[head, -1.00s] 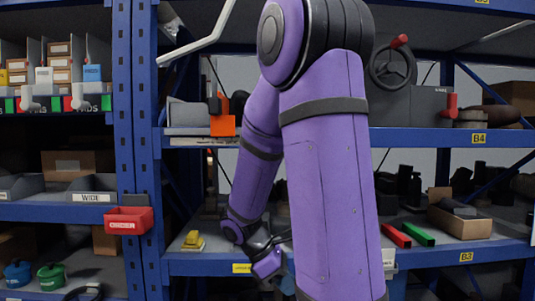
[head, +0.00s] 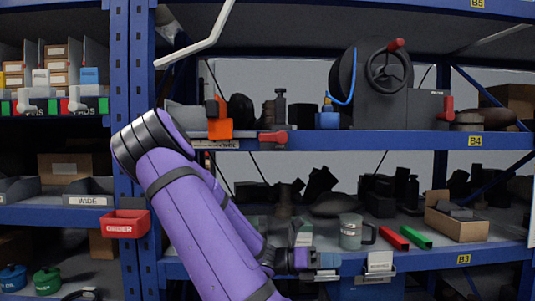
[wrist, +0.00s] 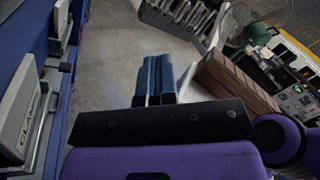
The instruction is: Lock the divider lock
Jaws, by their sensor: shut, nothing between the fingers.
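On the upper left shelf, upright dividers (head: 43,52) stand between small boxes. Along that shelf's front edge run red and green patches, with a white lever (head: 35,93) and a second white lever (head: 82,92) in front. These look like the divider lock parts, but I cannot tell which one is the lock or its exact state. My gripper (head: 328,262) is shut and empty, low at the front of the B3 shelf, well to the right of the levers. Its blue fingers (wrist: 155,80) are together in the wrist view. My arm hides part of the lower middle shelf.
A red order bin (head: 127,224) hangs on the blue upright (head: 140,170) between the bays. A grey mug (head: 351,232) stands near my gripper on the B3 shelf. A white bent bar (head: 200,42) juts out above. The wrist view shows open floor (wrist: 110,70).

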